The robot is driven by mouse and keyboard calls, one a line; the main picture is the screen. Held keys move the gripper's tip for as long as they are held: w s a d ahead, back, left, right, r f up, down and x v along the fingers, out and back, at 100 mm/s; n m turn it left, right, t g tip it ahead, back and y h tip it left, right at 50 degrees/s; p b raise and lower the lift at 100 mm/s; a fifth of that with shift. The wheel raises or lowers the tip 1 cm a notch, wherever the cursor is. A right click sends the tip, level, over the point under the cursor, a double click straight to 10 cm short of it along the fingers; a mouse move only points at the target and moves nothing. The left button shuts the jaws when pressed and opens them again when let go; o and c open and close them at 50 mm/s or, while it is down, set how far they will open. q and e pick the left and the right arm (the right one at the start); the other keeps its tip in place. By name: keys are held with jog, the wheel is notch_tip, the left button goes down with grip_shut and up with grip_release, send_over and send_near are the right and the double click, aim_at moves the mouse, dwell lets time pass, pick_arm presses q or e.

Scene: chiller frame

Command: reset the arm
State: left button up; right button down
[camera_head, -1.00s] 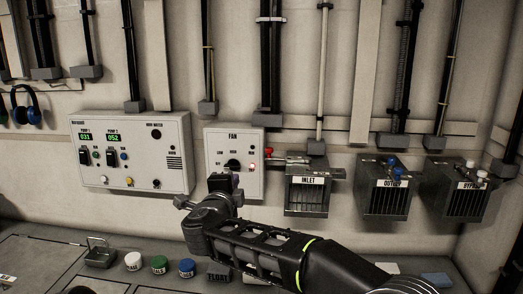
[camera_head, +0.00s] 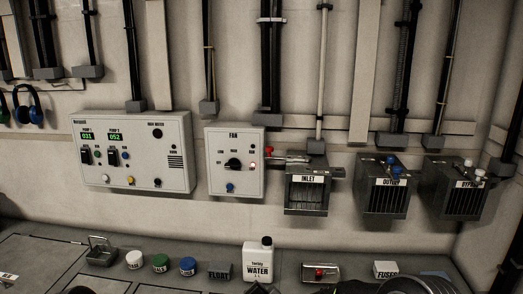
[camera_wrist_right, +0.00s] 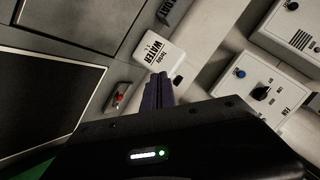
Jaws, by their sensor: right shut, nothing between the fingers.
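My right gripper (camera_wrist_right: 157,92) shows in the right wrist view with its dark fingers together and nothing between them. In that view its fingertips lie in front of the bench, near the white water bottle (camera_wrist_right: 160,50). The fan panel (camera_head: 215,143) on the wall stands clear of the arm. Its black knob (camera_head: 234,164) and blue button (camera_head: 230,188) are in full view, and a red light glows beside the knob. My left gripper is not in view.
The water bottle stands on the bench (camera_head: 215,240) with several capped jars, a float box (camera_head: 220,271), a small red-knobbed unit (camera_head: 320,272) and a fuses box (camera_head: 386,269). The pump panel (camera_head: 130,150) and inlet box (camera_head: 307,192) hang on the wall.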

jog(key=s+d+f+g, duration=0.1)
jog(key=s+f, duration=0.2)
jog(key=f, duration=0.1)
jog(key=s+d+f+n+g, duration=0.1)
jog(key=s+f, duration=0.2)
jog(key=f, duration=0.1)
jog(key=s+d+f+n+g, duration=0.1)
jog(key=s+f, duration=0.2)
jog(key=shift+d+f+g+y, duration=0.3)
jog(key=shift+f+y, duration=0.1)
jog(key=s+d+f+n+g, duration=0.1)
jog(key=s+f, duration=0.3)
jog(key=s, duration=0.6)
jog(key=s+d+f+n+g+y, duration=0.1)
jog(key=s+f+g, duration=0.3)
jog(key=s, duration=0.6)
jog(key=s+d+f+n+g, duration=0.2)
jog(key=s+f+g, duration=0.1)
jog(key=s, duration=0.8)
jog(key=shift+f+y, duration=0.4)
jog(key=shift+f, duration=0.25)
